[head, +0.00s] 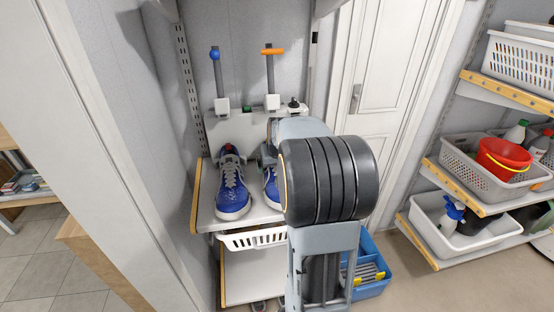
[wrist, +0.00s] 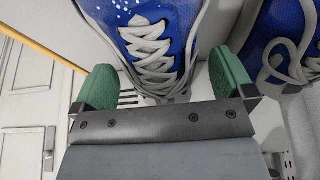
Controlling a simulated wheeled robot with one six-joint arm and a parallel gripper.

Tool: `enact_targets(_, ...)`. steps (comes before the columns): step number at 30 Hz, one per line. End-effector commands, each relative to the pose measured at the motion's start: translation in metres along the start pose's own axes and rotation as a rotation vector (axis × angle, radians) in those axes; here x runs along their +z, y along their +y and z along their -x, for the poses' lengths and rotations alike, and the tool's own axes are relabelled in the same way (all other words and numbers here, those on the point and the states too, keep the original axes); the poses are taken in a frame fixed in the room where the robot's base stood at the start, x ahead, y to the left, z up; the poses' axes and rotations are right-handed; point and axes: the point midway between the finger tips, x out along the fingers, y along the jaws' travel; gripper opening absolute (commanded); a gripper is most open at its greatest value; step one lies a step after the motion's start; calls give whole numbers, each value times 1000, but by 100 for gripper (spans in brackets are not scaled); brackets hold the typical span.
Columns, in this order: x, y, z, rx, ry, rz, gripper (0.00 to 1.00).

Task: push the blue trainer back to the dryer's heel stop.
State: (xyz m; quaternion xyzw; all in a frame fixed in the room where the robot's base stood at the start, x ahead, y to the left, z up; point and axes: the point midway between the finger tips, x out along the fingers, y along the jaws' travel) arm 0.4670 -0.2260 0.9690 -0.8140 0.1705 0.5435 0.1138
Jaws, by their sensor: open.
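Two blue trainers with white laces and soles sit side by side, toes forward, on the dryer's shelf. The left trainer (head: 232,190) shows whole in the head view. The right trainer (head: 270,189) is mostly hidden by my arm there. In the wrist view, a trainer (wrist: 155,45) with speckled blue and white laces lies between and beyond my gripper's (wrist: 162,70) green fingers. The fingers are spread wide apart and hold nothing. The other trainer (wrist: 285,45) is at right. I cannot tell whether a finger touches a shoe. The trainers' heels and any heel stop are not clear.
Behind stand posts with a blue knob (head: 214,54) and an orange handle (head: 272,51), with white blocks below. A white basket (head: 255,239) hangs under the shelf. A blue crate (head: 375,285) is on the floor; loaded shelves stand right.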

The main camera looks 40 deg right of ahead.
Motion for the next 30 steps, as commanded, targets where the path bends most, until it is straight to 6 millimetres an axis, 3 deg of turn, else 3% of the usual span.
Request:
enact_targets(6,0,0,-12,0,-1,0,100)
enact_targets(17,0,0,-13,0,-1,0,100)
enact_targets(30,0,0,-13,0,0,0,59)
